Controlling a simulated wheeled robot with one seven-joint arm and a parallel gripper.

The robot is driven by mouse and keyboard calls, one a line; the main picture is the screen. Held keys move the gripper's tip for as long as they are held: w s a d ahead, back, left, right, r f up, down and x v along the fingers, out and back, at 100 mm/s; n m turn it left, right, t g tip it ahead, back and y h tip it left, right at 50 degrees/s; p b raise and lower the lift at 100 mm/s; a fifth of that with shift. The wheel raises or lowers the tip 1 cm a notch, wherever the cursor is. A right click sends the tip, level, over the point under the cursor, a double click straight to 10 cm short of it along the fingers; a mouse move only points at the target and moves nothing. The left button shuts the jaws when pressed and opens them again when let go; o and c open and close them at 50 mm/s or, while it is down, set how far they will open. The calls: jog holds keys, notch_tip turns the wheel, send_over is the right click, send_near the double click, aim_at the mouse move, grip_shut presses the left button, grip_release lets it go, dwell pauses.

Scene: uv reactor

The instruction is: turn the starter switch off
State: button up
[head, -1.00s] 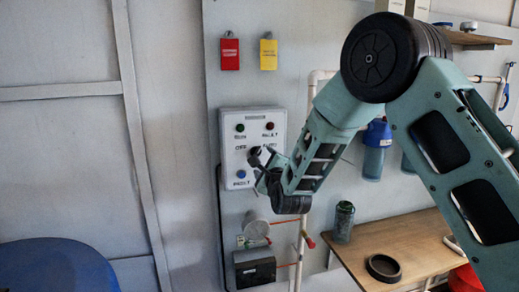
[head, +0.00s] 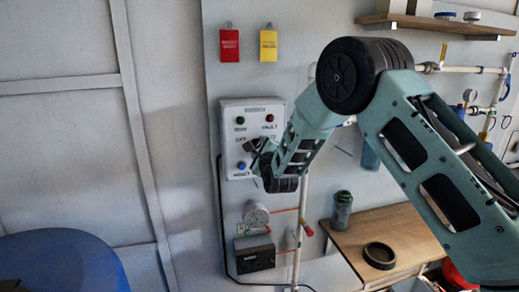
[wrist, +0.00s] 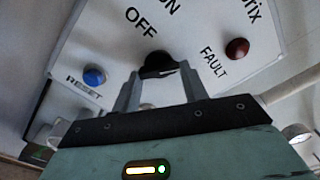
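The starter switch is a black knob (wrist: 158,66) on a white control box (head: 230,112) on the wall. In the wrist view the knob sits between the labels OFF and ON, with OFF at its upper left. My gripper (wrist: 160,74) faces the box, its two grey fingers apart, one on each side of the knob near the tips. I cannot tell whether either finger touches it. In the head view my gripper (head: 257,156) is at the lower middle of the box and mostly hides the knob.
The box also has a blue RESET button (wrist: 94,76) and a red FAULT lamp (wrist: 237,48) near the knob. A pipe (head: 299,225), a round gauge (head: 256,214) and a black box (head: 254,253) are below. A wooden bench (head: 345,246) is to the right.

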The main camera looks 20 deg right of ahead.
jog(key=shift+f+n+b, duration=0.2)
jog(key=shift+n+b, duration=0.1)
jog(key=shift+b, duration=0.55)
jog(key=n+b, duration=0.3)
jog(key=b, duration=0.2)
jog(key=n+b, duration=0.4)
jog(key=b, duration=0.1)
jog(key=n+b, duration=0.4)
jog(key=b, duration=0.1)
jog(key=shift+r, duration=0.3)
jog(key=shift+n, duration=0.3)
jog(key=o, duration=1)
jog(key=shift+r, duration=0.1)
jog(key=shift+s, duration=0.1)
jog(key=s+b, duration=0.5)
jog(key=s, duration=1.2)
jog(key=shift+s+b, duration=0.15)
jog(key=shift+b, duration=0.15)
